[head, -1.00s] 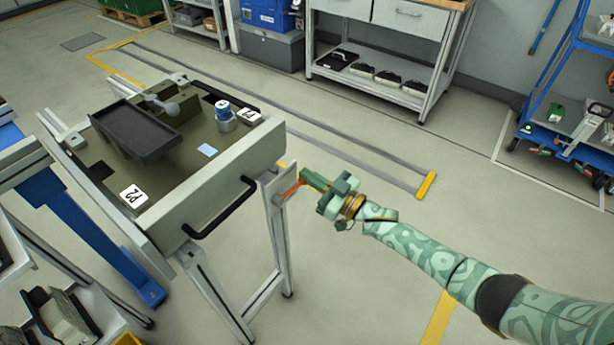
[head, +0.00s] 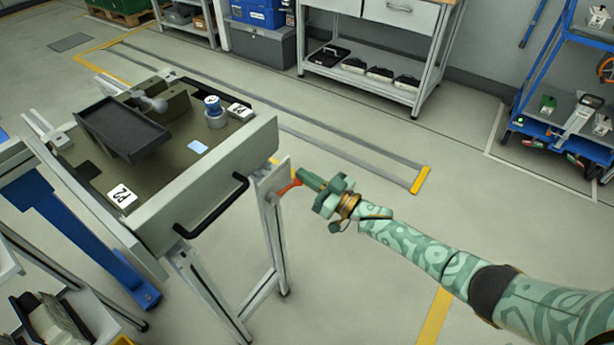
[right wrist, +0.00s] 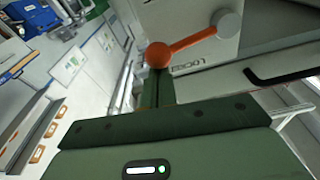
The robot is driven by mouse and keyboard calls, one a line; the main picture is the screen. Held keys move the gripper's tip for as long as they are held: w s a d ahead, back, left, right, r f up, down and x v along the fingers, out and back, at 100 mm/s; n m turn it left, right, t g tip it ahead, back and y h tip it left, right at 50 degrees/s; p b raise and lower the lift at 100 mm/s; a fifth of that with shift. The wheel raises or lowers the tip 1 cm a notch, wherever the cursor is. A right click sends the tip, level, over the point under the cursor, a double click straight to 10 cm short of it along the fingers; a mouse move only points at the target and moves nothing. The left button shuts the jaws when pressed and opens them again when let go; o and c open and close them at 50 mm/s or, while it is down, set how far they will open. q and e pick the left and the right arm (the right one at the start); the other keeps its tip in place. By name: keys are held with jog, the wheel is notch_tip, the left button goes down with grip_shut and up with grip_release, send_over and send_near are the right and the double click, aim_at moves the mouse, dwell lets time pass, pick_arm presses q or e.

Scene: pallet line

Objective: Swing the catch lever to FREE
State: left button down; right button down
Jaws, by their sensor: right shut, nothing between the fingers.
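The catch lever (head: 287,188) is a red-orange arm on a pale plate (head: 268,178) at the front right corner of the pallet stand. In the right wrist view its orange ball knob (right wrist: 158,54) is at the left end of the arm, and a grey round pivot (right wrist: 228,23) is at the right end. Small upside-down lettering shows on the plate below the arm. My right gripper (head: 303,177) is shut and empty. Its green fingers (right wrist: 155,88) reach to the knob and appear to touch it; any gap is hidden. My left gripper is out of view.
The stand carries an olive deck with a dark tray (head: 122,130), a blue-topped cylinder (head: 214,112) and white marked cards. A black handle (head: 212,207) sticks out from its front. Open floor lies right of the stand. A blue cart (head: 560,135) stands far right.

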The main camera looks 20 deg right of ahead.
jog(key=shift+r, duration=0.1)
